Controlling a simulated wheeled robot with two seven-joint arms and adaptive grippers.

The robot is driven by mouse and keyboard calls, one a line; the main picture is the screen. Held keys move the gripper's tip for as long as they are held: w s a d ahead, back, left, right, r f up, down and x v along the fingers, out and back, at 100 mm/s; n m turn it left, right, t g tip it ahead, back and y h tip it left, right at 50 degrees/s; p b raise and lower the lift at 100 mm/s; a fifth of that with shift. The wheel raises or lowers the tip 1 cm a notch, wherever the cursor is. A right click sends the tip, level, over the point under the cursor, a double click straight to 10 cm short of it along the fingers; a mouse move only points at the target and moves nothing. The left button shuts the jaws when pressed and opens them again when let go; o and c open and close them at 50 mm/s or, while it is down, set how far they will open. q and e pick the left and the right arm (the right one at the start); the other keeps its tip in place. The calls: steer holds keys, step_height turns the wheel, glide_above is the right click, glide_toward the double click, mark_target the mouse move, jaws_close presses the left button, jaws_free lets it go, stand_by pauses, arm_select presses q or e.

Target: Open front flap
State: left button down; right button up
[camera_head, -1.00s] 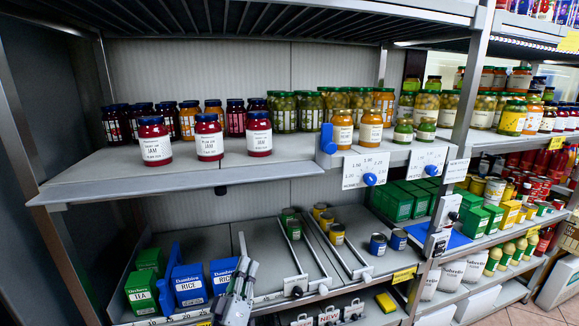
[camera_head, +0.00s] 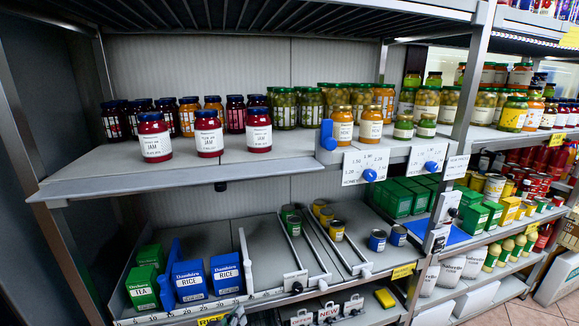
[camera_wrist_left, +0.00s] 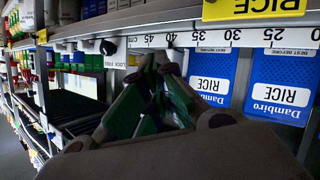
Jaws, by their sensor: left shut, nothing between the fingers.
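The lower shelf's front edge (camera_head: 262,299) carries a white strip with centimetre marks. It also shows upside down in the wrist view (camera_wrist_left: 185,38), with a yellow RICE label (camera_wrist_left: 255,8). I cannot tell which part is the front flap, and none is seen swung open. My left gripper (camera_head: 238,315) shows only in part at the bottom of the head view, in front of this edge near the rice boxes. In the wrist view the left gripper (camera_wrist_left: 166,72) is shut and empty, its fingers close to the strip; contact is unclear. My right gripper is out of view.
Blue rice boxes (camera_head: 189,283) and green tea boxes (camera_head: 142,288) stand behind the edge at left. Black knobs (camera_head: 297,288) sit at the divider ends. Several cans (camera_head: 337,230) stand between dividers. The upper shelf (camera_head: 215,172) with jam jars overhangs them.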

arm_select(q)
steer(key=s+a+f+m+g+y, duration=0.1)
steer(key=s+a+f+g, duration=0.2)
steer(key=s, duration=0.3)
steer(key=s+a+f+m+g+y, duration=0.1)
steer(key=s+a+f+g, duration=0.15)
steer(key=s, duration=0.45)
steer(key=s+a+f+m+g+y, duration=0.1)
steer(key=s+a+f+g+y, duration=0.1)
steer(key=s+a+g, duration=0.3)
steer(key=s+f+p, duration=0.1)
steer(key=s+f, duration=0.2)
steer(key=f, duration=3)
steer(key=s+a+f, duration=0.4)
steer(key=s+f, duration=0.4)
steer(key=s, duration=0.2)
steer(key=s+a+f+g+p, duration=0.1)
steer(key=s+a+f, duration=0.3)
steer(key=s+f, duration=0.5)
steer(key=shift+s+f+m+y, duration=0.25)
steer(key=shift+s+m+y, duration=0.05)
steer(key=shift+s, duration=0.5)
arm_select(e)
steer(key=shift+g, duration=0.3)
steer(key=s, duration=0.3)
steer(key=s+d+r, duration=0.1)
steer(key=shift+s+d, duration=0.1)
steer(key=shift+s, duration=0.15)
